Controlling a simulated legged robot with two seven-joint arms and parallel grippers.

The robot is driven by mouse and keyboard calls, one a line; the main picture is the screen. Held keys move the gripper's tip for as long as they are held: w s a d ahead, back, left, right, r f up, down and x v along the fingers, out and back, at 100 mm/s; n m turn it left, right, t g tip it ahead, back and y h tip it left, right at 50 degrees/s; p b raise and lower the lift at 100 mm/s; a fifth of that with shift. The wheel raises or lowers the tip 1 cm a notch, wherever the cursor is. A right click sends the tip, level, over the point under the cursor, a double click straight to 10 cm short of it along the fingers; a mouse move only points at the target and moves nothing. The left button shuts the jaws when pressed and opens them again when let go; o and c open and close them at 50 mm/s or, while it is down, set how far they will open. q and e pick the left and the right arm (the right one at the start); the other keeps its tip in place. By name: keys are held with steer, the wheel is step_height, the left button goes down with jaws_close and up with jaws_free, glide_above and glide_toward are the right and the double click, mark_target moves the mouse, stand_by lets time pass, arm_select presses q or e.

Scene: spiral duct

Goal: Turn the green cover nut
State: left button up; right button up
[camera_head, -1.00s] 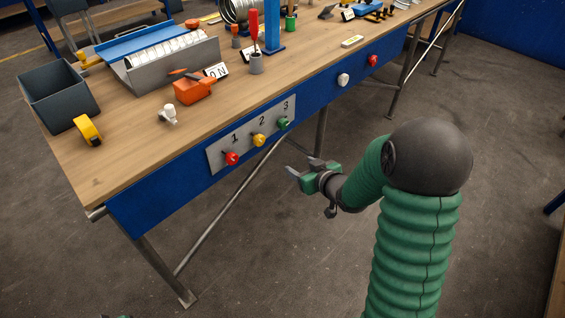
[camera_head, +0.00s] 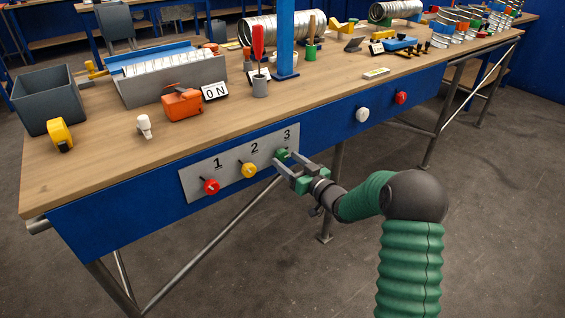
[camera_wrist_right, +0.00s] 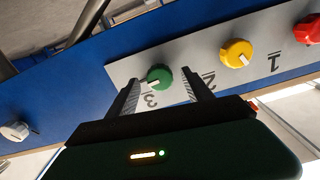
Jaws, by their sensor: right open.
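The green cover nut (camera_head: 282,154) is the knob under the number 3 on a grey plate (camera_head: 228,171) on the blue front of the workbench. In the right wrist view the green nut (camera_wrist_right: 159,77) has a white pointer mark and sits between the two finger tips, a little beyond them. My right gripper (camera_head: 288,164) is open and empty, with its fingers pointing at the green nut and partly covering it in the head view. I cannot tell whether a finger touches it. My left gripper is not in view.
A yellow knob (camera_head: 249,170) and a red knob (camera_head: 211,187) sit on the same plate. A white knob (camera_head: 362,115) and another red knob (camera_head: 401,98) are further right on the bench front. The bench top (camera_head: 100,177) holds tools and a grey bin (camera_head: 48,100).

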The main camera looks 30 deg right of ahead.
steer(key=shift+w+d+f, duration=0.3)
steer(key=shift+w+d, duration=0.2)
steer(key=shift+w, duration=0.3)
steer(key=shift+w+a+r, duration=0.25)
steer(key=shift+a, duration=0.2)
steer(key=shift+w+a+r, duration=0.2)
steer(key=shift+w+a, duration=0.05)
steer(key=shift+a, duration=0.15)
steer(key=c, duration=0.4)
steer(key=shift+d+f, duration=0.2)
steer(key=shift+d, duration=0.25)
steer(key=c, duration=0.5)
steer(key=shift+s, duration=0.1)
steer(key=shift+c, duration=0.9)
steer(key=shift+a, duration=0.15)
jaws_close()
